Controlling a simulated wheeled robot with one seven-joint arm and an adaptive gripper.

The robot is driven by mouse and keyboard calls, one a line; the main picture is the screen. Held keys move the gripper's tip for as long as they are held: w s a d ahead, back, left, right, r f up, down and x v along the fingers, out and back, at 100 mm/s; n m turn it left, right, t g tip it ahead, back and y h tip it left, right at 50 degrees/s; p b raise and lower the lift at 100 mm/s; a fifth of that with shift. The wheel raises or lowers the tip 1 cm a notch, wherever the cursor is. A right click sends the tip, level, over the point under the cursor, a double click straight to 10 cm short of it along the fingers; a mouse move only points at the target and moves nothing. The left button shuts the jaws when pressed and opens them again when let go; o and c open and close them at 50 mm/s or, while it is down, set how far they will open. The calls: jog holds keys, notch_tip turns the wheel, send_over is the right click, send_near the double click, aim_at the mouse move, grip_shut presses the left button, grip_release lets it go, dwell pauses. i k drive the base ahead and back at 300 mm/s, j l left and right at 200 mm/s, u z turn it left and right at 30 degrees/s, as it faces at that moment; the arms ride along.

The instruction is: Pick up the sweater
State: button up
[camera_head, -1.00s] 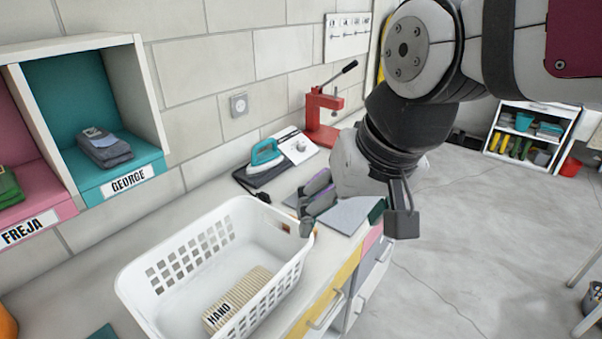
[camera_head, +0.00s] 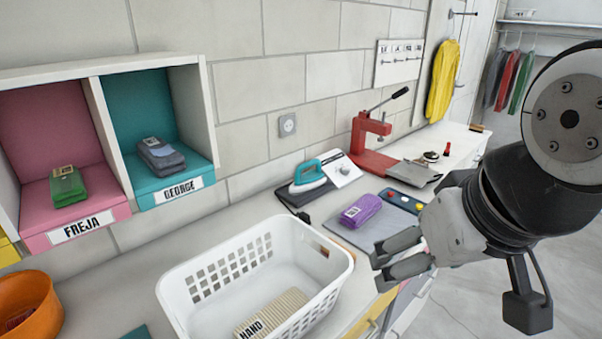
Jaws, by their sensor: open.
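Several folded cloth bundles are in view, and I cannot tell for sure which one is the sweater. A purple folded bundle (camera_head: 360,211) with a tag lies on a grey pad (camera_head: 362,238) on the counter. A beige striped bundle (camera_head: 285,308) with a "HAND" label lies in the white basket (camera_head: 240,290). A grey bundle (camera_head: 160,157) sits in the George cubby, and a green one (camera_head: 67,186) in the Freja cubby. My gripper (camera_head: 378,270) is open and empty, right of the basket and in front of the purple bundle, apart from it.
A teal iron (camera_head: 310,176) on a dark base and a red press (camera_head: 367,135) stand behind the pad along the wall. An orange bowl (camera_head: 25,305) is at the left front. A dark panel with coloured buttons (camera_head: 403,201) lies right of the purple bundle.

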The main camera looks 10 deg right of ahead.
aim_at(355, 216)
jog(key=i+l+u, duration=0.1)
jog(key=l, duration=0.3)
jog(key=i+l+u, duration=0.1)
jog(key=i+l, duration=0.15)
jog(key=i+l+u, duration=0.1)
jog(key=l, duration=0.4)
jog(key=i+l+u, duration=0.15)
jog(key=l, duration=0.3)
jog(key=i+l+u, duration=0.1)
jog(key=l, duration=0.3)
jog(key=i, duration=0.05)
